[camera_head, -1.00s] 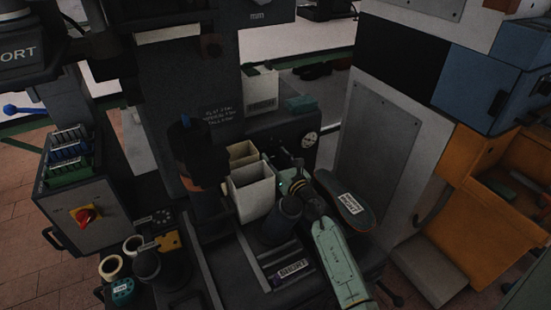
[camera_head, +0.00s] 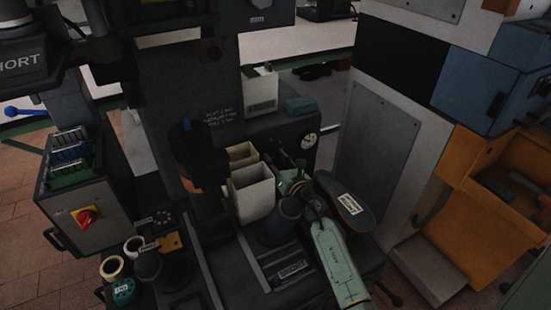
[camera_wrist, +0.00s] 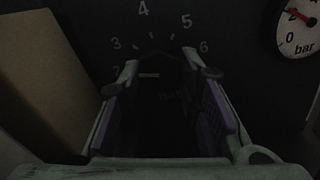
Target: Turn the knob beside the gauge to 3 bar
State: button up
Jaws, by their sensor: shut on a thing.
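The knob (camera_wrist: 165,100) is a dark shape on the dark panel, with a printed scale of numbers around it, 2 to 6 legible. My gripper (camera_wrist: 160,72) has a finger on each side of the knob and is shut on it. A short pale mark shows between the fingertips. The gauge (camera_wrist: 305,22) is partly cut off at the right of the wrist view; its red needle points up-left, close to the 2. In the head view the gauge (camera_head: 309,141) sits right of my gripper (camera_head: 283,166), and the knob is hidden there.
Pale bins (camera_head: 252,192) stand just left of my gripper. A dark shoe-shaped piece with a label (camera_head: 350,204) lies to the right of my arm. A tan surface (camera_wrist: 40,75) stands close on the left in the wrist view.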

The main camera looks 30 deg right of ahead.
jog(key=m, duration=0.3)
jog(key=shift+m, duration=0.4)
jog(key=shift+a+r+m, duration=0.1)
jog(key=shift+m, duration=1.2)
jog(key=o, duration=1.1)
jog(key=shift+o, duration=0.2)
jog(key=s, duration=0.6)
jog(key=shift+a, duration=0.1)
jog(key=shift+s+a, duration=0.15)
jog(key=shift+s, duration=0.6)
